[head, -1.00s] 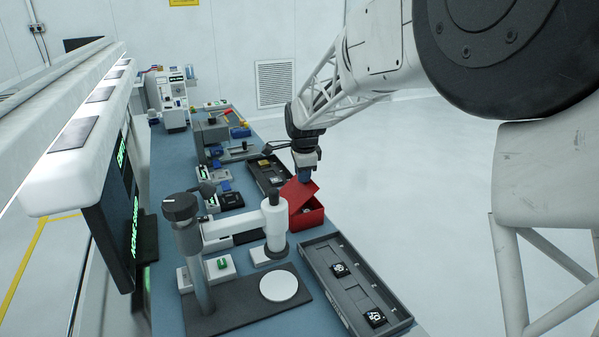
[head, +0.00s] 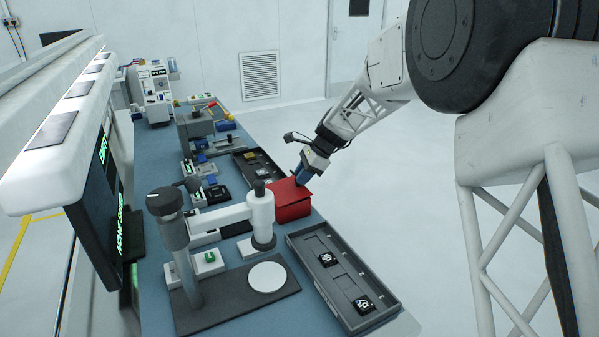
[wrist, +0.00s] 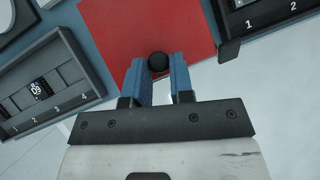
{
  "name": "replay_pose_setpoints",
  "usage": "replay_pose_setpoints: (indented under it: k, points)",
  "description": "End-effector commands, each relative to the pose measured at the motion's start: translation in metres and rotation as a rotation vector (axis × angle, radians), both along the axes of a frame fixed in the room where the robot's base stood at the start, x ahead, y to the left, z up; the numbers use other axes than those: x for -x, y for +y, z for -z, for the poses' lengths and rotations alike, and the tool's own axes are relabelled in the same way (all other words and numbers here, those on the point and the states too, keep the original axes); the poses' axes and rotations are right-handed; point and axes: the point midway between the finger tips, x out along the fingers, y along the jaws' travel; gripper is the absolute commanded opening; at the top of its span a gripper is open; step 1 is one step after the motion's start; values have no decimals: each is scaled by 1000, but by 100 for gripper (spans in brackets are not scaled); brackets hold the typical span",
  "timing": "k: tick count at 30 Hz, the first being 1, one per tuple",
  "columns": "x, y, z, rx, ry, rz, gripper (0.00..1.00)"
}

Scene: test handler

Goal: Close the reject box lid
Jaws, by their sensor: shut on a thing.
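The red reject box (head: 293,211) stands on the blue bench near its right edge. Its red lid (head: 284,191) lies down over the box top, with no clear gap showing; it fills the upper middle of the wrist view (wrist: 140,25). A round black knob (wrist: 157,61) is on the lid. My gripper (head: 301,178) is at the lid's right side, tilted. In the wrist view its blue fingers (wrist: 160,72) are shut on the knob. The inside of the box is hidden.
A grey tray (head: 302,247) with black chips lies in front of the box. A microscope-like stand (head: 262,213) is close on its left. A dark tray (head: 243,157) lies behind it. Right of the bench is open floor.

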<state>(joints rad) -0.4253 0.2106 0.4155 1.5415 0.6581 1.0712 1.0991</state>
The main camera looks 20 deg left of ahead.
Motion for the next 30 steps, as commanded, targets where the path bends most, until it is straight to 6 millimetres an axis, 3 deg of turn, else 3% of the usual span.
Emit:
replay_pose_setpoints:
  k: [12,13,17,30]
  points:
    - [-6,-2,7,-3,-6,3,0]
    - [-6,-2,7,-3,-6,3,27]
    - [-5,-2,8,-2,-5,2,47]
    - [-5,-5,5,0,-2,1,47]
